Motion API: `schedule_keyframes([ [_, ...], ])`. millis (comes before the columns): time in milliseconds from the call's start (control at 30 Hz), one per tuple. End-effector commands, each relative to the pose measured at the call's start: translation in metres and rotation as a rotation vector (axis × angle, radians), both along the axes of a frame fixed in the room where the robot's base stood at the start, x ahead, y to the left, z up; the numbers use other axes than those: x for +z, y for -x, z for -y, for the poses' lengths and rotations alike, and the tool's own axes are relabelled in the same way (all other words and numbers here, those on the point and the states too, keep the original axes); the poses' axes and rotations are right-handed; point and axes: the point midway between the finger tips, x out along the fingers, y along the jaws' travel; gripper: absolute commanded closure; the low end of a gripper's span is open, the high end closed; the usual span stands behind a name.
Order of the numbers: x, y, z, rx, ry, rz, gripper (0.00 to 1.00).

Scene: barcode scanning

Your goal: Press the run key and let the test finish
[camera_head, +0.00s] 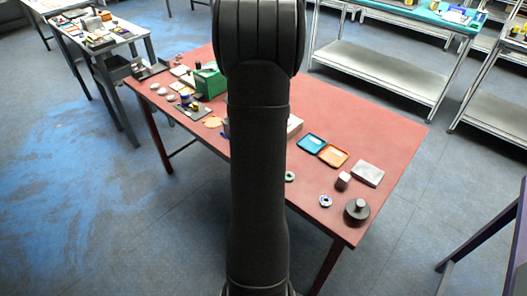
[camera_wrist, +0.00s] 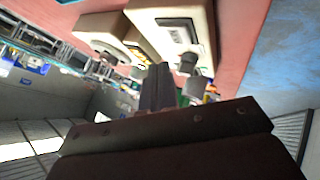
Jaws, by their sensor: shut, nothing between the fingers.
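In the wrist view my gripper (camera_wrist: 160,70) is shut and empty, its narrow fingers pointing at a beige instrument. The instrument shows a lighter face with a dark-framed display (camera_wrist: 179,33), and a second beige body (camera_wrist: 103,30) stands to its left. Small yellow marks or keys (camera_wrist: 138,53) lie close to the fingertips. I cannot tell which is the run key, nor whether the fingertips touch anything. In the head view my arm covers the gripper and most of the instrument; only a beige edge (camera_head: 295,125) shows to the right of the arm.
The table's far right is bare.

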Motion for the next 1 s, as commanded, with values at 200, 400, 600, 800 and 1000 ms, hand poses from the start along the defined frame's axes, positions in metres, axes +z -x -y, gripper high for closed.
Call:
schedule_keyframes([
  [200,0.023,0.0,0.0,0.001,0.0,0.002,1.0],
  [400,0.033,0.0,0.0,-0.001,-0.001,0.0,1.0],
  [600,0.033,0.0,0.0,-0.001,0.0,-0.001,1.0],
  [800,0.033,0.0,0.0,-0.001,0.0,-0.001,1.0],
  [1000,0.033,0.0,0.0,-0.001,0.0,-0.001,1.0],
])
